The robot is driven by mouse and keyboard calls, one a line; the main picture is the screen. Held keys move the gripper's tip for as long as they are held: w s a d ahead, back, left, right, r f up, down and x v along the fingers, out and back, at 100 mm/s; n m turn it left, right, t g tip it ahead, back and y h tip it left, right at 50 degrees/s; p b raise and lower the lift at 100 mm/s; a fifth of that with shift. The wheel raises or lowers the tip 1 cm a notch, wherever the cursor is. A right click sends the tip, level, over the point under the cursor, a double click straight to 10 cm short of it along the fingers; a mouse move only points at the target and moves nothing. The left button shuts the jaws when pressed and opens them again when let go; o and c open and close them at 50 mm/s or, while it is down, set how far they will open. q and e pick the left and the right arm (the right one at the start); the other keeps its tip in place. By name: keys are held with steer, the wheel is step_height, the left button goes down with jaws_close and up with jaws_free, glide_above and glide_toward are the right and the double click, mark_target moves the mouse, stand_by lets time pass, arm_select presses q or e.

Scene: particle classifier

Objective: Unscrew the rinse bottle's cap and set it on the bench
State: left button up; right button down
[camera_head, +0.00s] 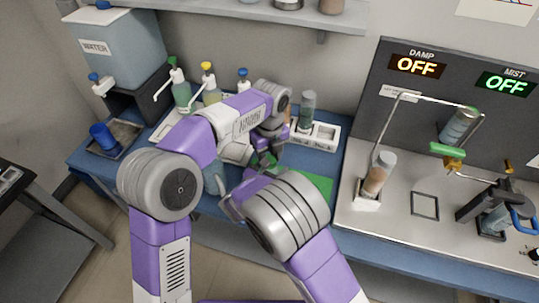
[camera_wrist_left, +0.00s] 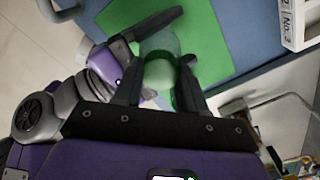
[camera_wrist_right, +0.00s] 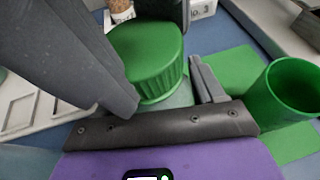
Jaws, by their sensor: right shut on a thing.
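In the right wrist view, a ribbed green cap (camera_wrist_right: 148,55) sits between the fingers of my right gripper (camera_wrist_right: 160,85), which is shut on it. Clear, pale material shows just under the cap. In the left wrist view, the fingers of my left gripper (camera_wrist_left: 160,85) stand on either side of a translucent bottle (camera_wrist_left: 162,42) with green inside its outline; whether they press on it is unclear. My right gripper (camera_wrist_left: 108,62) shows close beside that bottle. In the head view my arms hide most of the bottle and cap.
A green mat (camera_head: 318,186) lies on the blue bench, partly bare. A green open cylinder (camera_wrist_right: 290,90) stands near my right gripper. Behind are pump bottles (camera_head: 181,92), a white rack (camera_head: 325,138) and a water tank (camera_head: 118,48). A machine panel (camera_head: 460,110) stands at right.

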arm_select(q)
steer(key=o, duration=0.3)
steer(key=shift+r, duration=2.3)
arm_select(e)
steer(key=shift+c, duration=0.3)
jaws_free()
